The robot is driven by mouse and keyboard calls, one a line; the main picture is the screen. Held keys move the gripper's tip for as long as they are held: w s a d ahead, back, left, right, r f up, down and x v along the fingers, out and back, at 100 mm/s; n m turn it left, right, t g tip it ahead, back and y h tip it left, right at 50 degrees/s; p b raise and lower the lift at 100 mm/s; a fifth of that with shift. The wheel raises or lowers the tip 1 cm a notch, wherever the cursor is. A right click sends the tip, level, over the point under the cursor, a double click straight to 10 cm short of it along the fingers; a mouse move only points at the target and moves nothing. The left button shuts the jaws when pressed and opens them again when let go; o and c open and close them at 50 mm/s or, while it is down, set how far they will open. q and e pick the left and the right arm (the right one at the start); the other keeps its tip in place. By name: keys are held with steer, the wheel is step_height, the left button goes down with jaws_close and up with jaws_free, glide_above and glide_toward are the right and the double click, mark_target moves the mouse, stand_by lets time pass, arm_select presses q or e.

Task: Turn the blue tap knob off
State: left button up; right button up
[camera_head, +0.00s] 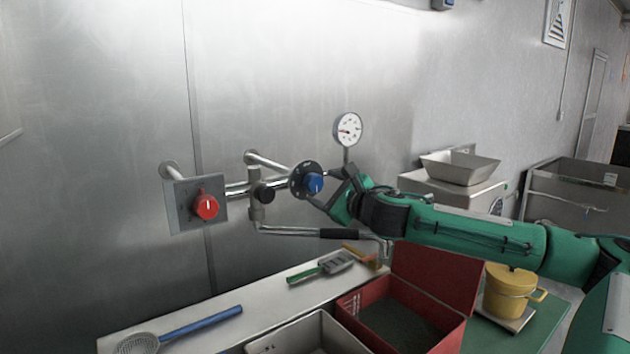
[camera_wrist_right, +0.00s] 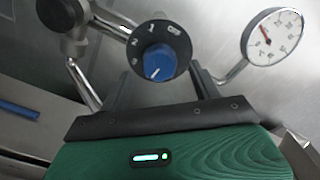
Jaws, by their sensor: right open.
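The blue tap knob (camera_head: 313,184) sits on a round dark dial on the wall pipe. In the right wrist view the blue knob (camera_wrist_right: 158,62) faces me, its white pointer line aimed down and slightly left. White marks ring the dial's upper and left side; the top-right one looks like a word, too small to read surely. My right gripper (camera_head: 322,187) is open in front of the knob, one finger toward its upper right and one toward its lower side. In the wrist view the fingers stand either side below the knob. Contact cannot be told. My left gripper is not in view.
A red knob (camera_head: 206,206) on a grey plate is left along the pipe. A pressure gauge (camera_head: 348,129) stands just above my gripper. A spout with a black sleeve (camera_head: 338,234) runs below. A red box (camera_head: 447,275), yellow pot (camera_head: 510,291) and strainer (camera_head: 138,343) are lower down.

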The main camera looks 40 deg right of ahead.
mark_target(317, 185)
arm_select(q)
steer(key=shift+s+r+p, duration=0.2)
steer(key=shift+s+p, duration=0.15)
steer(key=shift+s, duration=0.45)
arm_select(e)
steer(key=shift+w+d, duration=0.2)
steer(key=shift+w, duration=2)
steer(key=c, duration=1)
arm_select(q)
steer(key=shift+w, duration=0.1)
